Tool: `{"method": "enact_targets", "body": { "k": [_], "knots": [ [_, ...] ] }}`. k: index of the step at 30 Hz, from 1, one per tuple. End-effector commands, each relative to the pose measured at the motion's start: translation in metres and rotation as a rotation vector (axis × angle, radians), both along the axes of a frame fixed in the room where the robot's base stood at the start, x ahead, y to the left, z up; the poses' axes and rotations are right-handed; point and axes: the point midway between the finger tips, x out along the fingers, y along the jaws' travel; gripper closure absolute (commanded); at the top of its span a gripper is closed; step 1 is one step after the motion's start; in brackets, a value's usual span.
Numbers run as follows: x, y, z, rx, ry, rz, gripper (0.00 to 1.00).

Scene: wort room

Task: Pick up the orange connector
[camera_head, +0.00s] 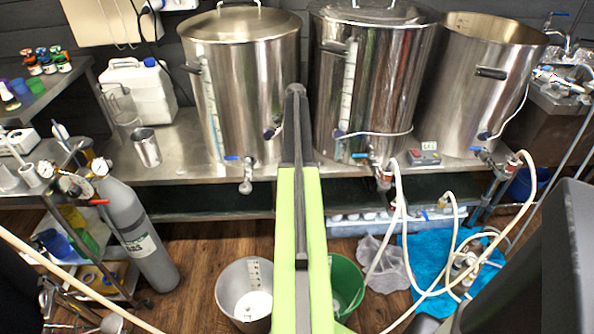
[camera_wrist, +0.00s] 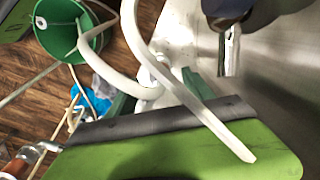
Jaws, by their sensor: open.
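In the wrist view a small orange connector (camera_wrist: 30,153) shows at the lower left, partly cut off by the picture edge and apart from the jaws. In the head view small orange-red fittings show at the middle kettle's tap (camera_head: 385,175) and the right hose end (camera_head: 515,162); I cannot tell which matches the wrist view. My gripper (camera_wrist: 156,96) is open; dark green tips show beyond its light green body. A pale hose (camera_wrist: 185,85) crosses over the jaw area. In the head view my arm points towards the kettles and hides its own far end.
Three steel kettles (camera_head: 245,95) stand on a metal bench (camera_head: 180,165). On the floor are a grey bucket (camera_head: 232,285), a green bucket (camera_head: 348,280), a blue cloth (camera_head: 420,250) and looping hoses. A gas cylinder (camera_head: 140,235) stands left. Bare wooden floor lies between them.

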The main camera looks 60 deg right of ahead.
Motion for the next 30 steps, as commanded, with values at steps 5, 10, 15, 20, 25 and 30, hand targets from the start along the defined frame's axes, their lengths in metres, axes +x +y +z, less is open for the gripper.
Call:
{"method": "enact_targets", "body": {
  "k": [5, 10, 15, 20, 25, 30],
  "knots": [
    [-0.001, -0.001, -0.018, 0.0, 0.0, -0.001, 0.4],
    [-0.001, -0.002, -0.025, 0.0, 0.0, -0.001, 0.4],
    [-0.004, -0.007, -0.055, 0.0, 0.0, -0.002, 0.4],
    [-0.004, -0.006, -0.071, 0.0, 0.0, -0.002, 0.4],
    [-0.004, -0.007, -0.067, 0.0, 0.0, -0.002, 0.4],
    [-0.005, -0.007, -0.067, 0.0, 0.0, -0.002, 0.57]
  ]
}}
